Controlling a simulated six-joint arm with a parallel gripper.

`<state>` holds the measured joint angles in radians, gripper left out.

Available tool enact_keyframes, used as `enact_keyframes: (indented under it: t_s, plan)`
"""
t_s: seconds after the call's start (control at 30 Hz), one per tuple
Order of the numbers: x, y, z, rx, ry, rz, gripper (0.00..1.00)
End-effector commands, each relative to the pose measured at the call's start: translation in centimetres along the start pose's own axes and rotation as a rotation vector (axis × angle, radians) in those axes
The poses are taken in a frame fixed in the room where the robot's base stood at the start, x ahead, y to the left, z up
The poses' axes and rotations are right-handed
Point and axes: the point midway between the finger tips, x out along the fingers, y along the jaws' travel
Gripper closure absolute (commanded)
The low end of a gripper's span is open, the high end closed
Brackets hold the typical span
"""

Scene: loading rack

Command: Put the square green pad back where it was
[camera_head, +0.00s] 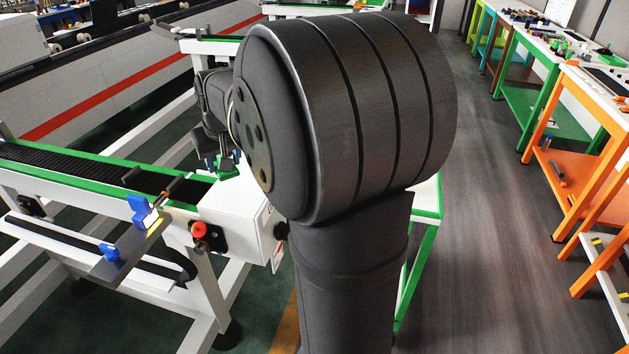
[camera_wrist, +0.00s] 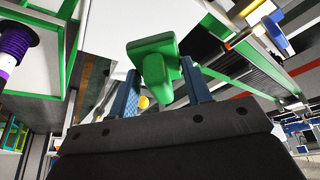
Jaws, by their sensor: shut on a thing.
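The green pad (camera_wrist: 157,58) is between my gripper's two blue fingers in the wrist view. It has a flat squarish top and a narrower block below, which the fingers hold. My gripper (camera_wrist: 161,80) is shut on it. In the head view my gripper (camera_head: 217,162) is small and partly hidden behind my own arm, near the end of the conveyor. A bit of the green pad (camera_head: 229,172) shows below it there. I cannot tell whether the pad touches anything beneath it. The place it came from cannot be made out.
The green-edged conveyor (camera_head: 95,168) runs in from the left, with a white box (camera_head: 238,220) and red button (camera_head: 199,229) at its end. Blue blocks (camera_head: 139,208) sit on a side bracket. A purple spool (camera_wrist: 14,44) shows left in the wrist view. Workbenches line the right; the floor between is clear.

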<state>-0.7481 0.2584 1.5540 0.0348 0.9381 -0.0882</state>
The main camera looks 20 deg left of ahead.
Motion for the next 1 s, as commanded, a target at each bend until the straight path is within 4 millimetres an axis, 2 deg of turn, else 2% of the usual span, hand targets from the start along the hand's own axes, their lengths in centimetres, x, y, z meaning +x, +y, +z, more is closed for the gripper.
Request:
enact_keyframes:
  t_s: [0.17,0.27,0.47,0.67,0.87,1.0]
  plan:
    - [0.2,1.1,0.0,0.016,0.0,0.006,0.77]
    - [0.7,3.5,0.0,0.05,-0.002,0.02,0.77]
    - [2.0,11.6,0.7,0.165,-0.003,0.066,0.77]
    - [2.9,20.4,2.8,0.286,-0.002,0.117,0.77]
    - [3.4,29.0,6.4,0.409,-0.002,0.166,0.77]
    - [3.4,34.7,9.7,0.495,-0.002,0.202,0.77]
